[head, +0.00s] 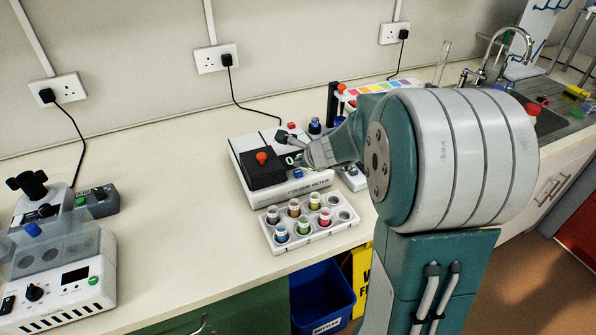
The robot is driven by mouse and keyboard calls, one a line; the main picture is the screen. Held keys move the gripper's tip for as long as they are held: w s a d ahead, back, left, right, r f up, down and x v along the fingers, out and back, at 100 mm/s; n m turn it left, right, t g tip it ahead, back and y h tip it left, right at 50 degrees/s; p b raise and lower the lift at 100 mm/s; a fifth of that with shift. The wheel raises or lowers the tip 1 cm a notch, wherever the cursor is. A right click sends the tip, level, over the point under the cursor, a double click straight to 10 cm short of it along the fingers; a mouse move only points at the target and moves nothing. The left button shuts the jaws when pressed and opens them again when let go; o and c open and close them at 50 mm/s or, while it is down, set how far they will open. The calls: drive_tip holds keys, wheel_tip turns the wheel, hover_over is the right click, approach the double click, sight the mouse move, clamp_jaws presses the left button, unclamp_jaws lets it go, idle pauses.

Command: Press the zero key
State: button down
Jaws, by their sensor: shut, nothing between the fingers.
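The colour meter (246,177) is a white box on the bench with a dark lid (261,177) and a red knob (262,158) on top. A blue key (298,174) shows on its top at the right, near the front edge. I cannot read any key label, so I cannot tell which key is zero. My gripper (291,148) reaches in from the right over the meter's right side. It is shut and empty, its fingers hiding part of the panel. The fingertips appear behind the blue key in the picture; I cannot tell whether they touch the meter.
A white rack (311,234) of several coloured vials stands in front of the meter, near the bench edge. Bottles and a dark stand (333,103) are behind my gripper. Another instrument (62,275) is at the left.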

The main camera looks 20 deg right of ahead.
sight(300, 173)
drive_tip(key=shift+r, duration=0.1)
drive_tip(key=shift+r, duration=2.95)
drive_tip(key=s+a+r+n+g, duration=0.1)
drive_tip(key=s+a+r+n, duration=0.1)
drive_tip(key=s+a+n, duration=0.4)
drive_tip(key=s+a+r+n+g, duration=0.1)
drive_tip(key=s+a+r+n, duration=0.25)
drive_tip(key=s+n, duration=0.35)
drive_tip(key=s+a+f+n+g+h, duration=0.1)
drive_tip(key=s+f+n, duration=0.1)
drive_tip(key=s+n, duration=0.9)
drive_tip(key=s, duration=0.3)
drive_tip(key=shift+s+a+n+h, duration=0.25)
drive_tip(key=shift+s+n+h, duration=0.05)
drive_tip(key=shift+n+h, duration=0.1)
